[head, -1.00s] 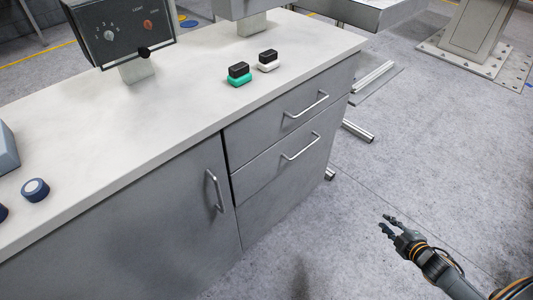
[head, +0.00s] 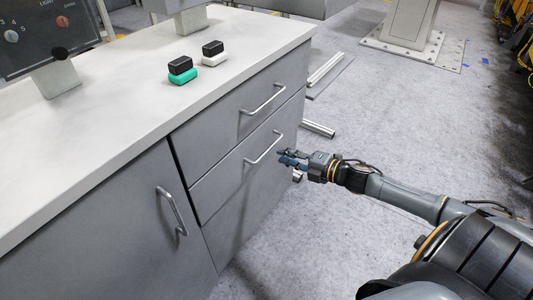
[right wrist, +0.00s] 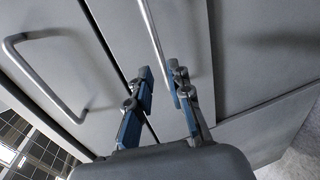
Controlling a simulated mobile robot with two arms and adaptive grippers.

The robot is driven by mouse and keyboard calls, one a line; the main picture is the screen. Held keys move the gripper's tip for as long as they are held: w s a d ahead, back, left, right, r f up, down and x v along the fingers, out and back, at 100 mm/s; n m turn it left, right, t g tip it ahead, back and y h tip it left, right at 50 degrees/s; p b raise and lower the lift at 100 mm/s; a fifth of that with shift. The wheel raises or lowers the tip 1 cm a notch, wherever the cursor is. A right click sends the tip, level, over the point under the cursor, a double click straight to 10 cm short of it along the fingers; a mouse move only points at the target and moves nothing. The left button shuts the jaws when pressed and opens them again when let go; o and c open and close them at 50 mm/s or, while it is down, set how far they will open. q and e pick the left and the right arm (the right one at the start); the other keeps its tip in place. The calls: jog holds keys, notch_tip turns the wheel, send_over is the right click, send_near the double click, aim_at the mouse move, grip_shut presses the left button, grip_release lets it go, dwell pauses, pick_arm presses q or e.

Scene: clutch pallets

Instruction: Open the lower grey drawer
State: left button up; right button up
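The lower grey drawer (head: 221,190) is shut, flush with the cabinet front, with a silver bar handle (head: 263,149). My right gripper (head: 283,157) is just in front of this drawer, near the handle's right end. In the right wrist view its two fingers (right wrist: 162,84) are apart, with nothing held. The handle (right wrist: 156,40) runs down toward the fingertips there, close to the right-hand finger; I cannot tell whether they touch. My left gripper is not in view.
The upper drawer (head: 215,128) above is shut, with its own handle (head: 264,99). A cupboard door handle (head: 172,210) is at left. Green (head: 182,70) and white (head: 214,54) black-topped items stand on the countertop (head: 110,115).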

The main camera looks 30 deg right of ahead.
aim_at(267, 150)
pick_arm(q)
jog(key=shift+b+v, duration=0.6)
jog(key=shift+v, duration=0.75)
pick_arm(e)
jog(key=shift+x, duration=3.75)
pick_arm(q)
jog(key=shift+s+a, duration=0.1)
pick_arm(e)
grip_shut()
